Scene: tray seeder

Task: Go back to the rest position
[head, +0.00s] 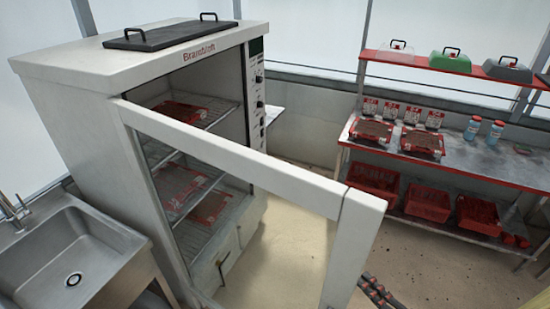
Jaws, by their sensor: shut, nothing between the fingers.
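My gripper (377,289) shows as a small dark, jointed shape at the bottom edge of the head view, just right of the outer end of the open cabinet door (240,150). It is shut and holds nothing. Most of my arm is out of the picture. Whether the gripper touches the door cannot be told. The white cabinet (95,110) stands open on the left, with red trays (180,107) on its wire shelves.
A steel sink (80,260) is at lower left. A metal bench (470,160) at right holds red trays, seed packets and bottles, with red crates (427,204) below. The swung-out door crosses the middle.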

